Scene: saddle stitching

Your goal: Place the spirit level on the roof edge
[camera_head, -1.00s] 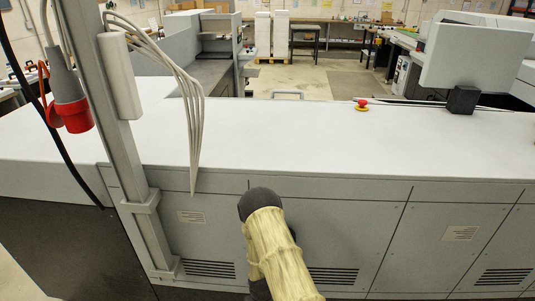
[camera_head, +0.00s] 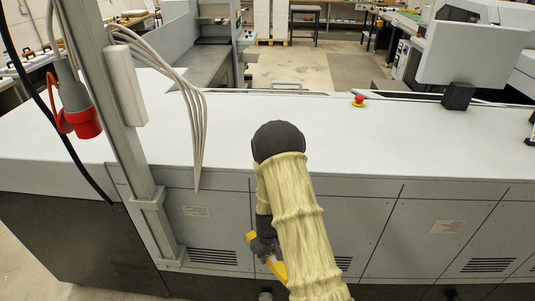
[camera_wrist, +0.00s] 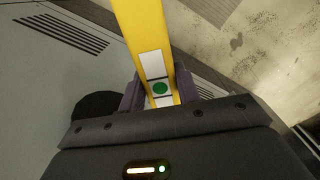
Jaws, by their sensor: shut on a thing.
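My gripper (camera_wrist: 155,92) is shut on the yellow spirit level (camera_wrist: 142,30), which sticks out between the two fingers in the wrist view. A white label and a green round vial show on the level near the fingers. In the head view the yellow level (camera_head: 279,268) hangs tilted below my sleeved arm, in front of the grey machine's side panels; the arm hides part of it. The level's far end is cut off in the wrist view. The roof edge cannot be told with certainty; the machine's flat white top (camera_head: 400,140) has a long front edge above the panels.
A grey post (camera_head: 120,110) with cables (camera_head: 192,110) and a red plug (camera_head: 84,122) stands at the left. A red button (camera_head: 359,101) and a monitor (camera_head: 472,52) sit at the back of the top. Much of the top is clear.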

